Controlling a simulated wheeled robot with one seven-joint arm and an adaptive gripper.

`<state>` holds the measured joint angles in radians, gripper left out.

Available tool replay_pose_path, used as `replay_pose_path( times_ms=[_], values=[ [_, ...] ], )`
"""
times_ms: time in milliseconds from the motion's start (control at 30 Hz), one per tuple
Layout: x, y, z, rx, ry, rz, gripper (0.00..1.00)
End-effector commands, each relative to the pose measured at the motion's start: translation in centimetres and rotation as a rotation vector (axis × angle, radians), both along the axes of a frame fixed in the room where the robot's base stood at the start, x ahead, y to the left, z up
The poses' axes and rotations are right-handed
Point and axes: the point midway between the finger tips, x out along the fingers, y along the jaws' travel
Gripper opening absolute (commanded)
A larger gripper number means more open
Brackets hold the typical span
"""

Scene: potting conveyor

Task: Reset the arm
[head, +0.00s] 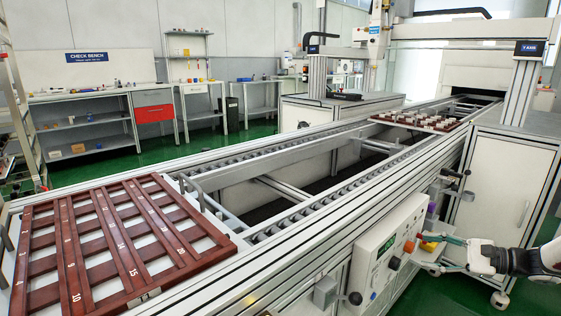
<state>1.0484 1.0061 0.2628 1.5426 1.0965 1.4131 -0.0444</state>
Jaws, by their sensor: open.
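My gripper (424,252) is at the lower right, reaching in from the right edge. Its two fingers are spread, with nothing seen between them. The fingertips are at or close to the right side of a white control box (385,250) on the conveyor's side. I cannot tell whether they touch it. Orange knobs or buttons (409,247) and a yellow part (430,246) show close to the fingers. A purple part (430,217) is just above. My forearm is largely out of the picture.
The roller conveyor (345,190) runs from lower left to upper right. A brown numbered slatted tray (68,262) lies at its near left end; another tray (420,122) holds small pieces farther along. A white cabinet (505,185) stands behind my gripper. Green floor (430,297) shows below.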

Motion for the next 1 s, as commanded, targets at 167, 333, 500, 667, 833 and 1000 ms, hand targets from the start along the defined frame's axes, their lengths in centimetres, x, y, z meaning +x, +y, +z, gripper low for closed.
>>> replay_pose_path(
  times_ms=[167, 333, 500, 667, 833, 1000],
  values=[
    [-1.3, 7.1, 5.0, -0.160, 0.034, 0.206, 0.51],
    [-3.8, 12.7, 8.5, -0.302, 0.058, 0.376, 0.51],
    [-7.8, 18.1, 11.9, -0.464, 0.071, 0.544, 0.51],
    [-12.4, 22.2, 14.5, -0.621, 0.074, 0.687, 0.51],
    [-17.8, 25.4, 16.5, -0.786, 0.064, 0.819, 0.51],
    [-23.6, 27.4, 17.8, -0.951, 0.038, 0.932, 0.51]
  ],
)
